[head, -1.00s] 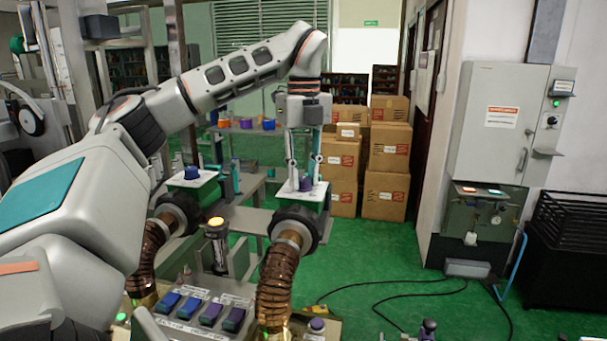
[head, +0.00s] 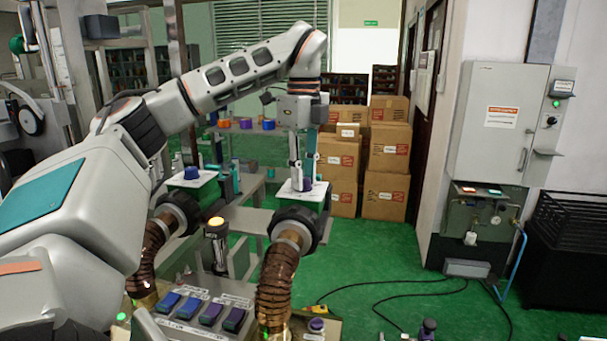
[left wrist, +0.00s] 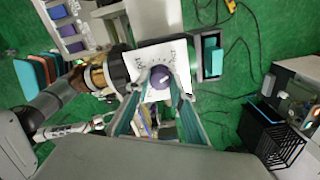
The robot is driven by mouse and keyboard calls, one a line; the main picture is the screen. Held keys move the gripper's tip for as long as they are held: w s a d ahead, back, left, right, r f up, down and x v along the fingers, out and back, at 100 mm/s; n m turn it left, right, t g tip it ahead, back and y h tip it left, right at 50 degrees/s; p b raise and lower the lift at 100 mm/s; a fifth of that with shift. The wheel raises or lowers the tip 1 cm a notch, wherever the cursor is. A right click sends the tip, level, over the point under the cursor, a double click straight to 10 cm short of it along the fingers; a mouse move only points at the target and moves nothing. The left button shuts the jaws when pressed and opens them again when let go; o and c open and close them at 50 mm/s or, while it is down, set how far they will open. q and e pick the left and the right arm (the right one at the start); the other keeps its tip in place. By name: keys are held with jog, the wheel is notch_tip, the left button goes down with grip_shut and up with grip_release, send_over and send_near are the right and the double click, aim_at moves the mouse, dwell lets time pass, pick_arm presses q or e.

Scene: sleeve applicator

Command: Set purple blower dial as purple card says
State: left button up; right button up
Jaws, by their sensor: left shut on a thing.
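The purple dial (head: 307,184) stands on a white plate on the right blower box (head: 311,201). In the left wrist view the dial (left wrist: 161,77) has a pale pointer line and sits on a white plate (left wrist: 147,58) with dark scale marks, too small to read. My left gripper (head: 301,182) points straight down and is shut on the dial, with a finger on either side; its fingers also show in the left wrist view (left wrist: 163,90). I cannot make out a purple card with readable writing. My right gripper is not in view.
A second blower with a blue dial (head: 191,173) stands to the left. A console (head: 190,328) with blue and purple blocks is in front, near brown ribbed hoses (head: 277,283). Cardboard boxes (head: 384,165) stand behind. Cables lie on the open green floor (head: 390,260) to the right.

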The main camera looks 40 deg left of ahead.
pick_arm(q)
jog(key=o, duration=1.1)
jog(key=shift+o, duration=0.2)
jog(key=shift+r, duration=0.1)
notch_tip(320, 180, up, 12)
